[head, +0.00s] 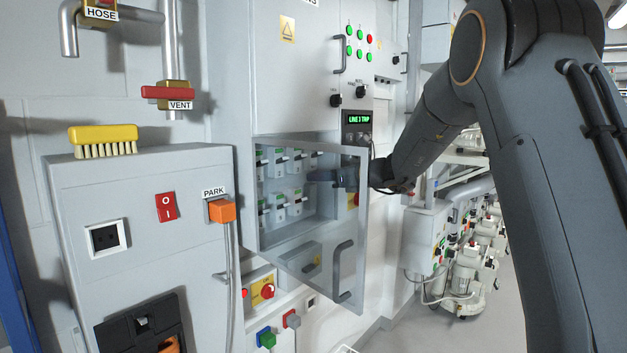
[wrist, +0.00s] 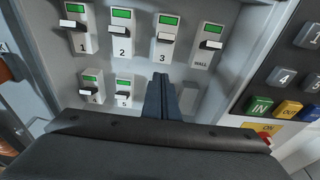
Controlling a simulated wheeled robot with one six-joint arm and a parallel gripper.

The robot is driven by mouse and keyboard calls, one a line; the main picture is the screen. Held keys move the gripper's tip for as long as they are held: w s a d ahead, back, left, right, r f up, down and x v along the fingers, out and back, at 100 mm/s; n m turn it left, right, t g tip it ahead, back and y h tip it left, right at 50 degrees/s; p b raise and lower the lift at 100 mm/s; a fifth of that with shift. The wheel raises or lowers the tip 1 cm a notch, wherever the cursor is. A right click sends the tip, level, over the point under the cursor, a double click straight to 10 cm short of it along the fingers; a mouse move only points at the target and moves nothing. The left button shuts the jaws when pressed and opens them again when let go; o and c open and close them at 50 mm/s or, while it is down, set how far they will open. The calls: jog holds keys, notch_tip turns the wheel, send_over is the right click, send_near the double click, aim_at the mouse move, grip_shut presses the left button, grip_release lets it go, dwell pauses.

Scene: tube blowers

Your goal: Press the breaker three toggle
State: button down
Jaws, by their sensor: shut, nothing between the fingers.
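The breaker three toggle (wrist: 166,37) is a white lever on a pale breaker marked 3, in the upper row in the wrist view. A green window (wrist: 169,20) shows just above it. My gripper (wrist: 162,80) is shut and empty, its tips pointing up at the panel just below breaker three. The tips appear apart from the toggle; their depth from the panel is hard to judge. In the head view my gripper (head: 322,175) shows blurred through the clear door, inside the breaker box (head: 250,190). Breaker three is not clearly readable there.
Breaker two (wrist: 121,42) and the WALL breaker (wrist: 208,48) flank breaker three; breakers 4 and 5 (wrist: 123,92) sit below left. The clear door (head: 318,235) stands open beside my arm. A display (head: 358,119) reads LINE 3 TRIP. A keypad (wrist: 285,77) is at right.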

jog(key=s+d+r+b, duration=0.1)
jog(key=s+d+r, duration=0.3)
jog(key=r, duration=0.2)
jog(key=shift+s+d+r+b, duration=0.15)
jog(key=shift+s+d+b, duration=0.1)
jog(key=shift+s+b, duration=0.05)
